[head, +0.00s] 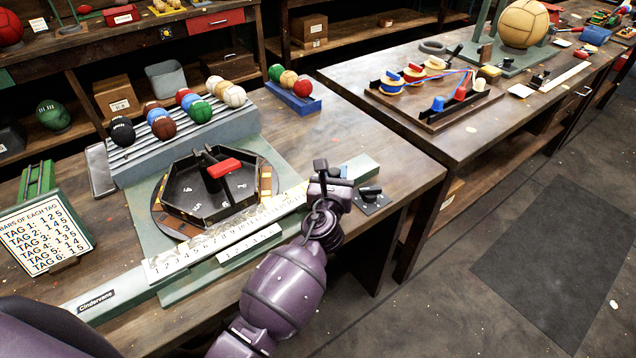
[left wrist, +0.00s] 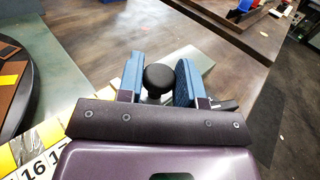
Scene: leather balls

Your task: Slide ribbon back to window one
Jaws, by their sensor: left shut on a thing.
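The ribbon (head: 215,240) is a long pale numbered strip along the front of a grey-green board. Low numbers show at its left end. Its high-number end shows in the left wrist view (left wrist: 35,165), with 16 readable. A short white plate (head: 250,243) with small numbers sits just in front of it; I cannot tell which marking is window one. My left gripper (head: 326,178) is at the strip's right end. In the left wrist view its blue-padded fingers (left wrist: 160,82) are closed around a round black knob (left wrist: 158,77). My right gripper is out of view.
A black tray (head: 205,205) with a red-handled crank (head: 224,167) sits on a round disc behind the ribbon. A black switch (head: 371,193) is close right of my gripper. Coloured balls (head: 199,111) lie on a ridged rack behind. A tag sign (head: 45,235) stands left.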

